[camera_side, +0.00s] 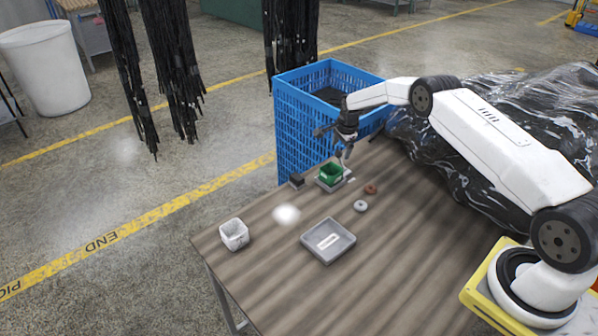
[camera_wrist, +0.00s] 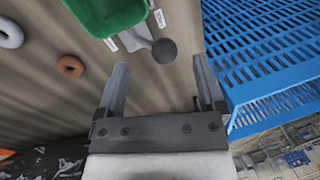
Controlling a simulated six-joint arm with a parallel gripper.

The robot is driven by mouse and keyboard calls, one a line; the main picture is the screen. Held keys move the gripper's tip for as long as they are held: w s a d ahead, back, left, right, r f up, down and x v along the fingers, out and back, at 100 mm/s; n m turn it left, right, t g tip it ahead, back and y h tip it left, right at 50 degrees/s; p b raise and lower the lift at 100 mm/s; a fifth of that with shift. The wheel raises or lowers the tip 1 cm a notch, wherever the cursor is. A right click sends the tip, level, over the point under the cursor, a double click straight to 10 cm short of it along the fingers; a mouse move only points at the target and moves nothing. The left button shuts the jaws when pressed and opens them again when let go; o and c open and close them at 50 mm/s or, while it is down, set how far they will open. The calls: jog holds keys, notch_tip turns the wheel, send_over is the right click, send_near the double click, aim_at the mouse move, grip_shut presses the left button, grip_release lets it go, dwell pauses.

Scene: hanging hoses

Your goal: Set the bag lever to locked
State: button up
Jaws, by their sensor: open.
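The lever shows in the wrist view as a short grey arm (camera_wrist: 141,36) with a dark round knob (camera_wrist: 164,51). It sticks out from beside a green bin (camera_wrist: 105,12), between two small white labels (camera_wrist: 159,18) whose text is too small to read. My gripper (camera_wrist: 161,66) is open and empty. Its fingertips are on either side of the knob in the picture, and I see no contact. In the side view, my gripper (camera_side: 345,152) is just above the green bin (camera_side: 331,174). The lever cannot be made out clearly there.
A blue crate (camera_side: 300,115) stands close beyond the table edge, also at right in the wrist view (camera_wrist: 270,60). A brown ring (camera_side: 371,189), grey ring (camera_side: 361,206), grey tray (camera_side: 328,241) and white container (camera_side: 234,234) are on the table. Black plastic wrap (camera_side: 480,125) lies behind my arm.

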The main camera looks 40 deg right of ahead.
aim_at(340, 152)
jog(key=shift+w+f, duration=0.2)
jog(key=shift+f, duration=0.75)
jog(key=shift+w+f, duration=0.15)
jog(key=shift+f, duration=0.75)
